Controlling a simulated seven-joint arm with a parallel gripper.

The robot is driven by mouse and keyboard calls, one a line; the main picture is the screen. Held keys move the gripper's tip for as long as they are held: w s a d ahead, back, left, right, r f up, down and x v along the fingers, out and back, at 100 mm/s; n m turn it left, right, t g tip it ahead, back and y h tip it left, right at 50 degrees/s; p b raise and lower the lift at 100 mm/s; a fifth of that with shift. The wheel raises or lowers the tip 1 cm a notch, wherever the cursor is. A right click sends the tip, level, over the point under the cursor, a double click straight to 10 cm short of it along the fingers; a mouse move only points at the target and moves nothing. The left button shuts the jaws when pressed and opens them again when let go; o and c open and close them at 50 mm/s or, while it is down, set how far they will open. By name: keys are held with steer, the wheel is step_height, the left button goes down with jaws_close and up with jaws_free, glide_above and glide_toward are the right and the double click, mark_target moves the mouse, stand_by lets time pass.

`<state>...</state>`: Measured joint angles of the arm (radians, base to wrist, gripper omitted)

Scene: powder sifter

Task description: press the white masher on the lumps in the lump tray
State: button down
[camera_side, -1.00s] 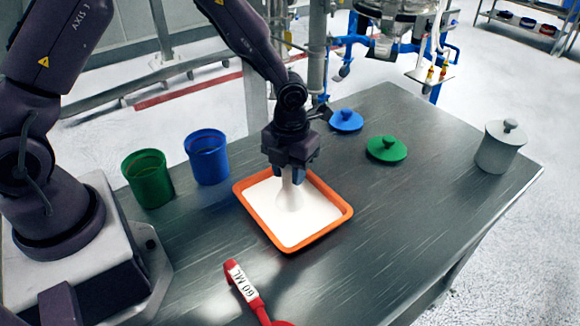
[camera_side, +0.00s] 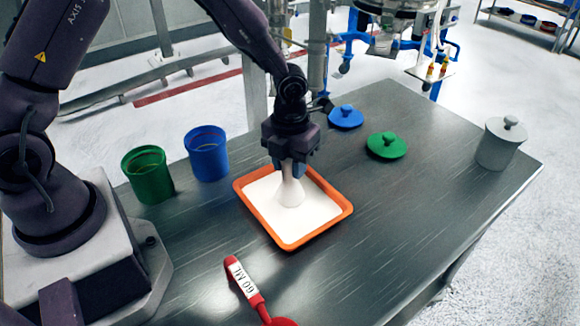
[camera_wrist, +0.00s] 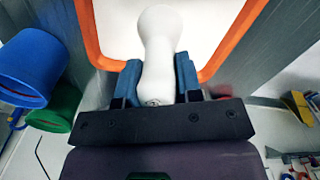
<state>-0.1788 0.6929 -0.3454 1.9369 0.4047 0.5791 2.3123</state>
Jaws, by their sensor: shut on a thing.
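The lump tray (camera_side: 341,211) is a shallow orange tray in the middle of the table, filled with white material. Separate lumps cannot be made out. The white masher (camera_side: 291,190) is upright over the tray, its wide end down at or in the white material; whether it presses on it cannot be told. My gripper (camera_side: 291,166) is above the tray and shut on the masher's upper part. In the wrist view the masher (camera_wrist: 157,60) sits between the two blue fingers of my gripper (camera_wrist: 158,82), in front of the white tray bed.
A green cup (camera_side: 148,177) and a blue cup (camera_side: 208,155) stand left of the tray. A blue lid (camera_side: 346,118), a green lid (camera_side: 386,147) and a grey lidded pot (camera_side: 497,146) are to the right. A red 60 ML scoop (camera_side: 246,283) lies in front.

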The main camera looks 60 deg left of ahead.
steer(key=shift+r, duration=3.05)
